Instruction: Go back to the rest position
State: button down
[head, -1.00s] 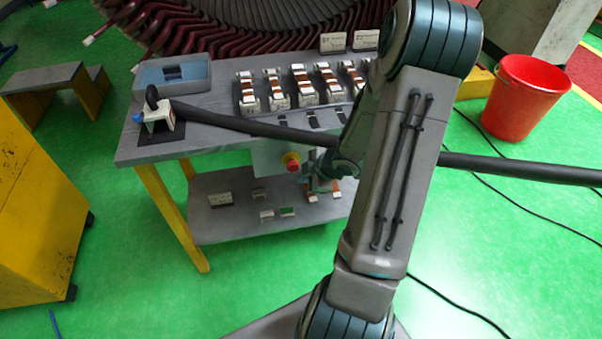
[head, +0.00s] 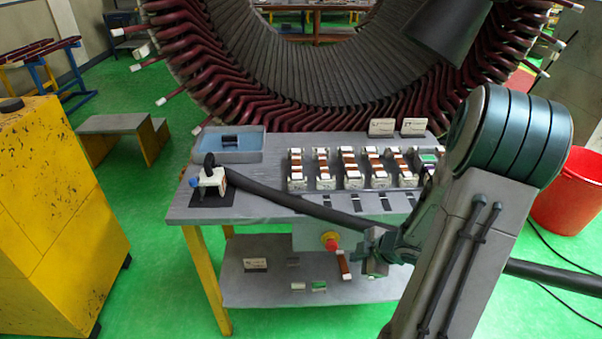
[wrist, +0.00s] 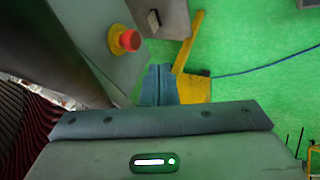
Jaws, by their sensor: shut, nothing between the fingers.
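My gripper (head: 376,262) is in front of the workbench (head: 262,206), below the edge of its top and close to the red emergency stop button (head: 330,241). The gripper is shut and empty. In the wrist view the closed fingers (wrist: 160,82) show in the middle, and the red button on its yellow ring (wrist: 126,40) is up and to the left, apart from them. My arm hides the right end of the bench.
The bench top holds a row of coil pieces (head: 348,170), a blue tray (head: 230,144) and a tool with a thick black cable (head: 290,200). The large stator ring (head: 290,80) rises behind. A yellow cabinet (head: 60,220) stands left, a red bucket (head: 568,195) right.

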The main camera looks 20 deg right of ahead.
notch_tip(320, 180, up, 14)
jog(key=a+f+m+g+h, duration=0.1)
jog(key=m+h, duration=0.6)
jog(key=m, duration=0.1)
jog(key=s+a+r+m+g+y, duration=0.1)
jog(key=s+a+r+m+y, duration=0.1)
jog(key=s+a, duration=0.4)
jog(key=s+a+r+m+g+y, duration=0.1)
jog(key=s+a+r+m+y, duration=0.1)
jog(key=s+a+r, duration=0.3)
jog(key=s+a+m, duration=0.1)
jog(key=a, duration=0.3)
jog(key=shift+s+a+m+g, duration=0.25)
jog(key=shift+m+g, duration=0.05)
jog(key=shift+g, duration=0.1)
jog(key=shift+d, duration=0.15)
